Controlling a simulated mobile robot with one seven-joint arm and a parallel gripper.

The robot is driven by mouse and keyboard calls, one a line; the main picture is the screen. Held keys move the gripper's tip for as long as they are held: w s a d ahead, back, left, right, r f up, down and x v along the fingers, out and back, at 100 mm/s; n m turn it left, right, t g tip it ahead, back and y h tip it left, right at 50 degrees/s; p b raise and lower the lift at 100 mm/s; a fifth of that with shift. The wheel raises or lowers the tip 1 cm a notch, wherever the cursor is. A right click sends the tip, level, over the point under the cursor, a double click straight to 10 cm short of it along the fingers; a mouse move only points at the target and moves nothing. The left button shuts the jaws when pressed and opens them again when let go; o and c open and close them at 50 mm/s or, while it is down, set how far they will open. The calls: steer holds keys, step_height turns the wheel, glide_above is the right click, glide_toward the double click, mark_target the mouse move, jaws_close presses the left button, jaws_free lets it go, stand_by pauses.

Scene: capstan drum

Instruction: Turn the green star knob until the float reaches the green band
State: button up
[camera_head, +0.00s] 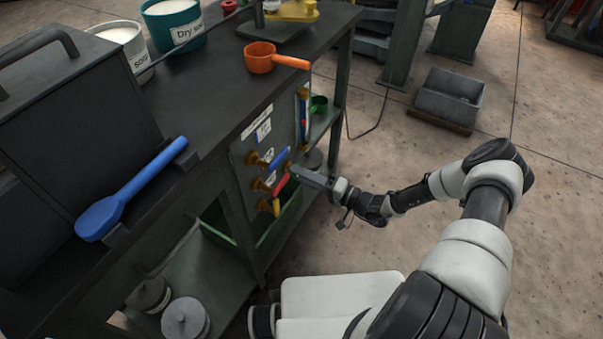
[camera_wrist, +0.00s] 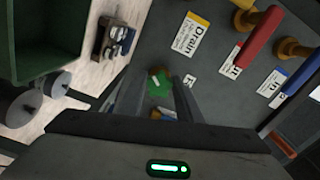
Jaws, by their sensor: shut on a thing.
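The green star knob (camera_wrist: 160,82) shows in the wrist view, on the dark panel between the two fingers. My gripper (camera_wrist: 158,88) is shut on it. In the head view my gripper (camera_head: 293,170) reaches the panel from the right, just beside the levers, and the knob is hidden there. A narrow upright gauge (camera_head: 303,115) with blue and red parts stands on the panel's right side in the head view. The float and the green band are too small to tell apart.
Blue (camera_head: 279,158), red (camera_head: 281,185) and yellow (camera_head: 276,208) levers stick out of the panel close to my gripper. An orange scoop (camera_head: 262,58) lies on the bench top above. A green bin (camera_head: 215,232) sits below. The floor to the right is mostly clear.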

steer(key=shift+n, duration=0.5)
steer(key=o, duration=1)
steer(key=shift+o, duration=0.2)
steer(key=p+v, duration=0.2)
steer(key=v, duration=1.5)
steer(key=shift+d, duration=0.25)
steer(key=shift+s, duration=0.1)
